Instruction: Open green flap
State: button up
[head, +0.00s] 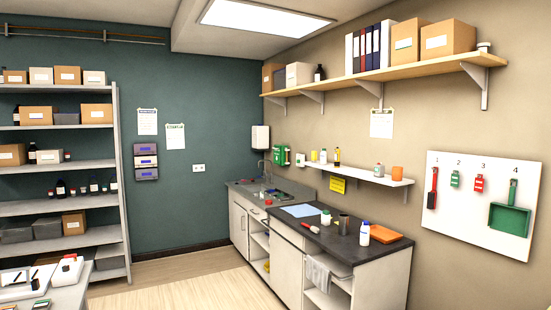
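I cannot pick out a green flap for certain in the head view. A green box (280,156) hangs on the wall above the sink counter; it is too small to tell whether it has a flap. A green dustpan (509,218) and a small green tag (455,179) hang on the white pegboard (470,227) at the right. My gripper is not in view.
A dark counter (343,250) with a sink runs along the right wall, holding bottles and an orange tray (385,234). Shelving (60,207) stands at the left. A cluttered table (65,297) fills the lower left corner. Wooden floor (190,289) is clear between them.

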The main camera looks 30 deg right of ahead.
aim_at(275, 155)
jog(key=z, duration=0.1)
jog(key=i, duration=3.25)
jog(key=z, duration=0.45)
jog(key=i, duration=2.35)
jog(key=z, duration=0.3)
